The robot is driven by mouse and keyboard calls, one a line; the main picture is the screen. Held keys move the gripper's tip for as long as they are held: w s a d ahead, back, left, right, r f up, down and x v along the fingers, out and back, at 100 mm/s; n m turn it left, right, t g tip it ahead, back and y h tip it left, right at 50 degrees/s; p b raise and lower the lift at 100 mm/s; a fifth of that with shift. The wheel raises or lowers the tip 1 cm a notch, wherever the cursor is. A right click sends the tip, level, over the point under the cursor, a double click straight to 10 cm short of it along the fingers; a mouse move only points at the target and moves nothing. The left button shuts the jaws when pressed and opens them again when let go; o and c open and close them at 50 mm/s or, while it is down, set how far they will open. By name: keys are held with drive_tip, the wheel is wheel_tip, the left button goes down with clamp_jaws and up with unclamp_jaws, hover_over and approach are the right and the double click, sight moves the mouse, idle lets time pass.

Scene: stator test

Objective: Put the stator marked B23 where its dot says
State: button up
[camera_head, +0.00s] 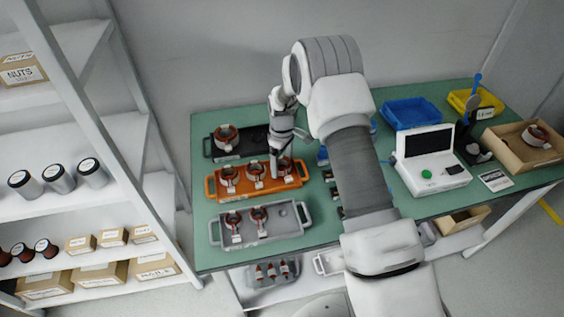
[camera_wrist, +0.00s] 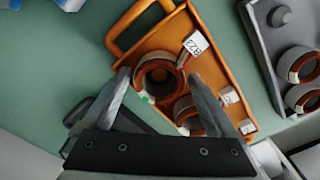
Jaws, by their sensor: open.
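The stator marked B23 (camera_wrist: 158,78) is a copper-brown ring with a white tag reading B23 (camera_wrist: 195,44) and a small green spot on its lower-left rim in the wrist view. It sits at the handle end of the orange tray (camera_wrist: 155,42). In the head view this stator (camera_head: 285,163) is the rightmost in the orange tray (camera_head: 300,182), partly hidden by my gripper (camera_head: 276,172). In the wrist view my gripper (camera_wrist: 158,76) is open, with its fingers on either side of this stator. Whether they touch it I cannot tell.
Two more stators share the orange tray. A black tray (camera_head: 255,138) with one stator lies behind; a grey tray (camera_head: 285,221) with two lies in front. To the right are a blue bin (camera_head: 411,113), yellow bin (camera_head: 488,102), tester (camera_head: 427,160) and cardboard box (camera_head: 510,153) holding a stator.

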drive_tip(key=shift+r+p, duration=1.1)
drive_tip(key=shift+r, duration=1.35)
drive_tip(key=shift+o, duration=0.3)
wheel_tip(320, 180, up, 18)
drive_tip(key=b, duration=0.1)
drive_tip(key=shift+f, duration=0.25)
